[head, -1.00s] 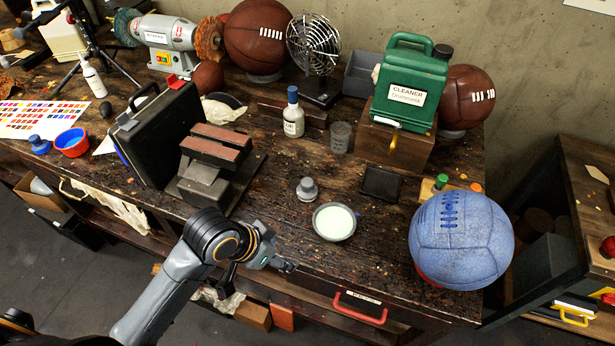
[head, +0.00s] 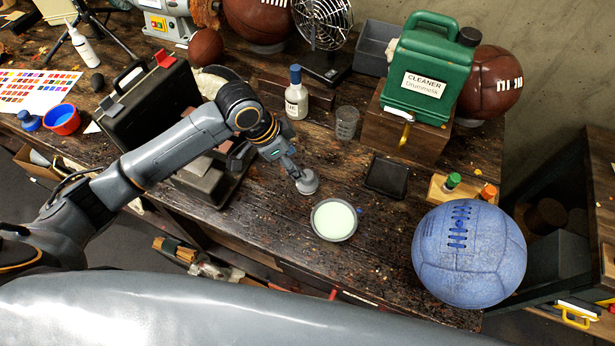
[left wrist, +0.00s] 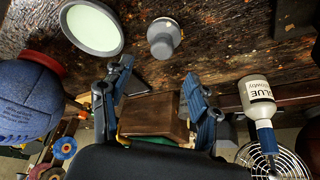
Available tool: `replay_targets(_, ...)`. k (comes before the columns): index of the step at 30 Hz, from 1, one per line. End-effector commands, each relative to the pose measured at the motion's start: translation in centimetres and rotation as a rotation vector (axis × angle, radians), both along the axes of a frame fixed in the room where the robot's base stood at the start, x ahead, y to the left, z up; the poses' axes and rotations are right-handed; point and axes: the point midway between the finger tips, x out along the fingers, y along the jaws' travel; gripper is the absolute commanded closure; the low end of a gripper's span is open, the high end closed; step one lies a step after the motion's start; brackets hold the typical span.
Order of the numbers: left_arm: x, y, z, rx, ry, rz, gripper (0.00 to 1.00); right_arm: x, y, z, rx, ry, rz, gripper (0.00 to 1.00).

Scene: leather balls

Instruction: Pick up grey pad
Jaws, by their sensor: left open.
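The grey pad (head: 308,183) is a small round grey piece with a knob on top, standing on the dark wooden bench. In the left wrist view the grey pad (left wrist: 164,38) lies just beyond the fingertips, with a gap between. My left gripper (head: 296,174) is beside it in the head view and partly overlaps its left side. In the left wrist view my left gripper (left wrist: 158,70) has its two fingers apart with nothing between them. My right gripper is not in view.
A dish of pale green liquid (head: 334,220) stands close to the pad. A black square tray (head: 387,177), a glue bottle (head: 296,98) and a clear cup (head: 347,122) are nearby. A blue ball (head: 468,253) sits at right.

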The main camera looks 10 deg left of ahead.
Motion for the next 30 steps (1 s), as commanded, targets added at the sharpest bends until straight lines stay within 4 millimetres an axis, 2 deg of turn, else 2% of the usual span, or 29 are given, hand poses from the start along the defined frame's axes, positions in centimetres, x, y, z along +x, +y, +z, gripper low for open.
replay_targets(3, 0.4, -0.8, -1.9, -0.001, 0.001, 0.001, 0.39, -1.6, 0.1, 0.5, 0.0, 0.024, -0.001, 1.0)
replay_targets(6, 0.7, -1.1, -3.0, 0.0, 0.001, 0.002, 0.39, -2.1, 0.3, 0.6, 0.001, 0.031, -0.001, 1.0)
replay_targets(11, 0.8, -1.4, -3.9, 0.001, 0.001, 0.001, 0.39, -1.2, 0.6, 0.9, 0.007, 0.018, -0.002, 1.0)
replay_targets(16, 1.2, -2.2, -5.8, 0.001, 0.002, 0.001, 0.39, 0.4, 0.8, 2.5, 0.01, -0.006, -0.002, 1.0)
replay_targets(22, 1.7, -2.8, -8.2, 0.001, -0.002, 0.001, 0.39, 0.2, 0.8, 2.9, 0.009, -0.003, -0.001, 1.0)
replay_targets(30, 1.8, -2.9, -8.5, 0.001, -0.003, 0.0, 0.41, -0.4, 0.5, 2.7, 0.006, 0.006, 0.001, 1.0)
